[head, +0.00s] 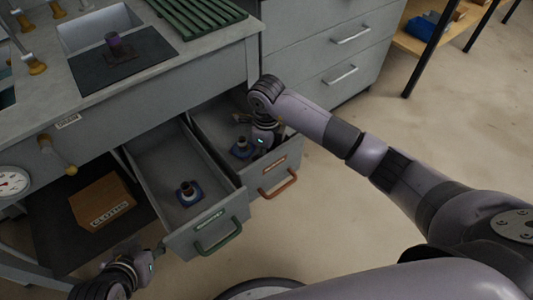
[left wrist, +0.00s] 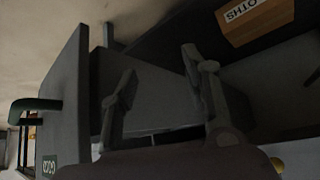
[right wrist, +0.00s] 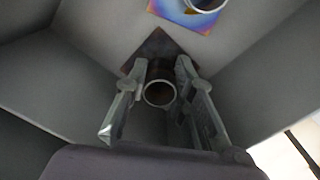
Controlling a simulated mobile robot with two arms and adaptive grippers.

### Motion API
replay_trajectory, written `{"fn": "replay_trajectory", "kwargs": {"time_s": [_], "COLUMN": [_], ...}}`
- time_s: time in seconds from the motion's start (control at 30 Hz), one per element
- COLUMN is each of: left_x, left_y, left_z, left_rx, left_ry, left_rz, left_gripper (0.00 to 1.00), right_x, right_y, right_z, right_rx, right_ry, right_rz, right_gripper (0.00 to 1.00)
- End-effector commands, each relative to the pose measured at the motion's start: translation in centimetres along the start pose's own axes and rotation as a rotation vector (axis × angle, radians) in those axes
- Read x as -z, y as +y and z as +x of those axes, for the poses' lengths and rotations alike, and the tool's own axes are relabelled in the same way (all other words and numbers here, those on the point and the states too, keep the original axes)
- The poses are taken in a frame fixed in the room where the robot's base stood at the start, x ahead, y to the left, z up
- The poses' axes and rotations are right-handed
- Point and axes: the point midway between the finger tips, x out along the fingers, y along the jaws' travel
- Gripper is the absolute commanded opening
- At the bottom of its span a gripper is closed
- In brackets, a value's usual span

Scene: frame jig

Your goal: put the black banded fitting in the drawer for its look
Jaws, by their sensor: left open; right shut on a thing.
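My right gripper (right wrist: 160,78) is shut on a dark fitting (right wrist: 159,94) with a round pale-rimmed tube and a dark square base. It is inside the open drawer with the copper handle (head: 278,184); whether the base touches the floor, and any band, I cannot tell. A fitting with a blue iridescent base (right wrist: 186,12) lies in the same drawer, also in the head view (head: 241,148). The open green-handled drawer (head: 217,236) holds another blue-based fitting (head: 188,192). My left gripper (left wrist: 162,90) is open and empty beside that drawer's outer side, low left in the head view (head: 158,250).
A dark mat (head: 95,72) on the bench carries a dark purple fitting (head: 114,44). A cardboard cloths box (head: 102,201) sits on the shelf left of the drawers. A green rack (head: 197,14) lies on the bench.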

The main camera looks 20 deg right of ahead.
Motion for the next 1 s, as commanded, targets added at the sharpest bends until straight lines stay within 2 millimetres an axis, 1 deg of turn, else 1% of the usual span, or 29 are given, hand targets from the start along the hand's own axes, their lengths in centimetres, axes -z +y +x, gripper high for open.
{"fn": "replay_trajectory", "kwargs": {"time_s": [0.23, 0.47, 0.5, 0.77, 1.0], "left_x": [0.08, 0.72, 0.84, 0.8, 0.76], "left_y": [0.01, 0.09, 0.1, 0.12, 0.12], "left_z": [0.01, 0.13, 0.11, 0.11, 0.11], "left_rx": [0.0, -0.002, -0.002, -0.002, -0.002], "left_ry": [0.004, 0.035, 0.04, 0.037, 0.036], "left_rz": [0.0, 0.001, 0.001, 0.001, 0.001], "left_gripper": [0.43, 0.43, 0.43, 0.43, 0.43], "right_x": [-0.04, -0.03, -0.01, -0.01, -0.01], "right_y": [-0.01, -0.02, -0.01, 0.0, 0.0], "right_z": [-0.03, 0.19, 0.2, 0.19, 0.19], "right_rx": [0.0, 0.0, 0.0, 0.0, -0.001], "right_ry": [-0.001, -0.001, -0.001, 0.0, 0.0], "right_rz": [0.0, 0.0, 0.0, 0.0, 0.0], "right_gripper": [0.0, 0.0, 0.25, 0.42, 0.43]}}
